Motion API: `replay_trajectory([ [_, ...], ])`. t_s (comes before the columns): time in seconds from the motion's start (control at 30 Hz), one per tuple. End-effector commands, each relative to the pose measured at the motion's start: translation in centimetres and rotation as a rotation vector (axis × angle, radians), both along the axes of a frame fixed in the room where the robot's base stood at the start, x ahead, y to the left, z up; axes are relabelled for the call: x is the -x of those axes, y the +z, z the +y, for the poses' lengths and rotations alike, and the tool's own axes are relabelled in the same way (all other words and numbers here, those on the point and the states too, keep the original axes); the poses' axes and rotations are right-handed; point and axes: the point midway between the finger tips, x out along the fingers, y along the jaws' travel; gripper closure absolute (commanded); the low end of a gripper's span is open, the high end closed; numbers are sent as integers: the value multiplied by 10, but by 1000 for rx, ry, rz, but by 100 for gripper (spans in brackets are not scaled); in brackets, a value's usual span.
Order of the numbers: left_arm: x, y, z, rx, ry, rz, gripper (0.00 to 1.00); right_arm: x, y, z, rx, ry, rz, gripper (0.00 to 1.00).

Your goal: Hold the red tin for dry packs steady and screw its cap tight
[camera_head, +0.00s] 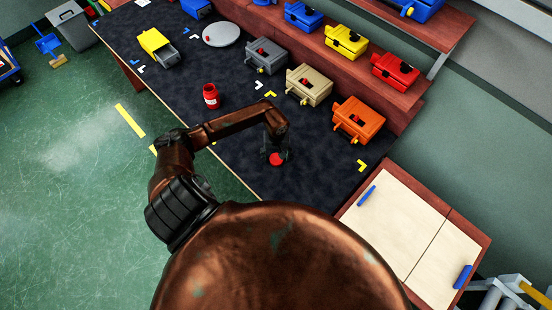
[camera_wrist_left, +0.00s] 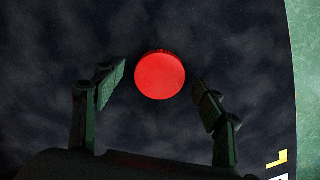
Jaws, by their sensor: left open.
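A round red cap (camera_head: 277,159) lies on the dark top, apart from the tin. It also shows as a red disc in the left wrist view (camera_wrist_left: 160,75). My left gripper (camera_head: 274,152) is above the cap, with its fingers open. In the wrist view the fingers (camera_wrist_left: 159,88) are spread on both sides of the cap, with gaps. My right gripper is not in view.
Behind the cap stand an orange box (camera_head: 359,120), a beige box (camera_head: 308,85) and a grey box (camera_head: 265,56). A white round plate (camera_head: 221,34) and a yellow-grey block (camera_head: 158,47) lie farther back. The dark top around the cap is clear.

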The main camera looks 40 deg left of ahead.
Motion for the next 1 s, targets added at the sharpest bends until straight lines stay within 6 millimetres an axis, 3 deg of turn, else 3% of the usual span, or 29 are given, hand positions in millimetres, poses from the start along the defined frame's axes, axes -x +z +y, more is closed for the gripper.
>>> replay_trajectory([
  [0.37, 0, -4, 0, 0, -1, 0, 36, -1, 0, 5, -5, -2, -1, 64],
  [0.8, 0, -4, 0, 0, -1, 0, 63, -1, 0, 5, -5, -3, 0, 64],
  [1.0, 0, -4, 0, 0, 0, 0, 64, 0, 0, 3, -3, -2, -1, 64],
])
